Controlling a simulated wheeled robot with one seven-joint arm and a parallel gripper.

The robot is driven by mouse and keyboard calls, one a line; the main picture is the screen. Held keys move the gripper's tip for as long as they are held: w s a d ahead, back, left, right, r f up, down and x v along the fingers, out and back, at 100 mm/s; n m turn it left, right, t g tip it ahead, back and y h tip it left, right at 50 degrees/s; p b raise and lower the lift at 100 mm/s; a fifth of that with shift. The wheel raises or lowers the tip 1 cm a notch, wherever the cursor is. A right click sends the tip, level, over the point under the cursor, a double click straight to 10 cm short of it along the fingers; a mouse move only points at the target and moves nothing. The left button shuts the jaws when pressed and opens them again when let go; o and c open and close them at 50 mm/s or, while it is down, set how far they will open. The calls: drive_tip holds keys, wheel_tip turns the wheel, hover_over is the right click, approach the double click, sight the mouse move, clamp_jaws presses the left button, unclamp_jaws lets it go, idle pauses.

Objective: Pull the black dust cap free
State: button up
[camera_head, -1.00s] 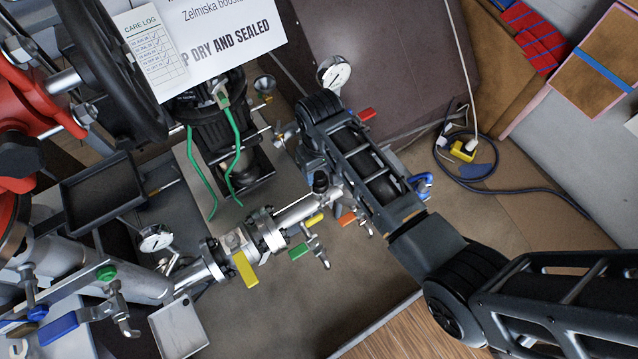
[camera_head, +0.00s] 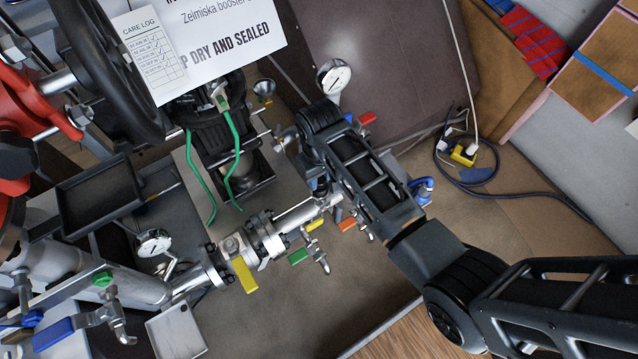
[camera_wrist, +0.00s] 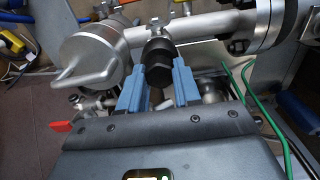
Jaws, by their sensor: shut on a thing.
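The black dust cap (camera_wrist: 157,72) is in the middle of the wrist view, at the end of a short stub on the silver pipe (camera_wrist: 205,24). It appears to be still against the stub; I see no clear gap. My gripper (camera_wrist: 158,64) has its two blue fingers on either side of the cap and is shut on it. In the head view a dark part of the cap (camera_head: 320,187) shows beside the pipe, partly hidden by my arm. The fingertips are hidden there.
A round silver cover with a bar handle (camera_wrist: 88,58) is close left of my fingers. A flange (camera_wrist: 263,25) and green cables (camera_wrist: 262,112) are to the right. A yellow lever (camera_head: 244,275), a green lever (camera_head: 298,257) and a gauge (camera_head: 333,76) surround the pipe.

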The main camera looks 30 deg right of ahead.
sight(319, 179)
drive_tip(key=shift+r+p, duration=0.35)
drive_tip(key=shift+p, duration=0.05)
drive_tip(key=shift+c, duration=0.4)
wheel_tip(319, 179, up, 9)
drive_tip(key=p, duration=0.9)
drive_tip(key=shift+p, duration=0.35)
idle(0.5)
